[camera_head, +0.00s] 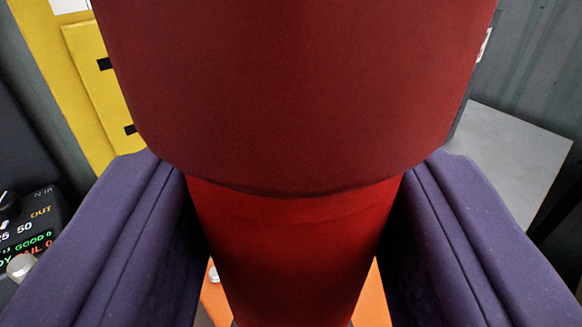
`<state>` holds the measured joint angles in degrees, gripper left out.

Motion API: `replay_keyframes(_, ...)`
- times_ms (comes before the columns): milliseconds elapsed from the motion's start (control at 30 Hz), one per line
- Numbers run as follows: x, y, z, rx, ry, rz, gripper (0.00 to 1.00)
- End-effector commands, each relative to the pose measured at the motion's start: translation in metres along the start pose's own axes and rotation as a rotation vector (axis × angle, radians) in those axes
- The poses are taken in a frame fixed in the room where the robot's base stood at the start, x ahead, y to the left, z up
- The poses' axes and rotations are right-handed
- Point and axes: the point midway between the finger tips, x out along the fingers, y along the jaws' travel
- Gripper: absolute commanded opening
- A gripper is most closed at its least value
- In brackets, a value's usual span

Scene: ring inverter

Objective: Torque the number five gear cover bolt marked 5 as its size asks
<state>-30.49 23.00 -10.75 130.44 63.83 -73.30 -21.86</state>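My gripper (296,250) shows as two purple padded fingers at the lower left and lower right. It is shut on a red tool (295,240), a thick round body that narrows below a step. The fingers press on the narrower part from both sides. The wide upper part of the tool fills the top middle of the view. Its lower end runs out of the picture, so its tip is hidden. No bolt marked 5 and no gear cover can be made out.
A dark box with a lit readout (30,235) stands at the left edge, showing OUT, Nm, GOOD and FAIL. A yellow panel (95,80) stands at the upper left. A grey flat surface (510,155) lies at the right. An orange surface (372,300) shows below.

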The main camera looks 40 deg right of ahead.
Motion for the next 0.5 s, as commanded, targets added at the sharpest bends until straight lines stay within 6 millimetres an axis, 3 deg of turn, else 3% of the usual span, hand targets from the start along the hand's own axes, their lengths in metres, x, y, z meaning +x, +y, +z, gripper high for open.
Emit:
replay_keyframes(67, 0.0002, -0.0001, 0.0083, 0.001, 0.003, 0.000, 0.09)
replay_keyframes(500, 0.0002, -0.0002, 0.0057, 0.002, 0.003, 0.000, 0.09)
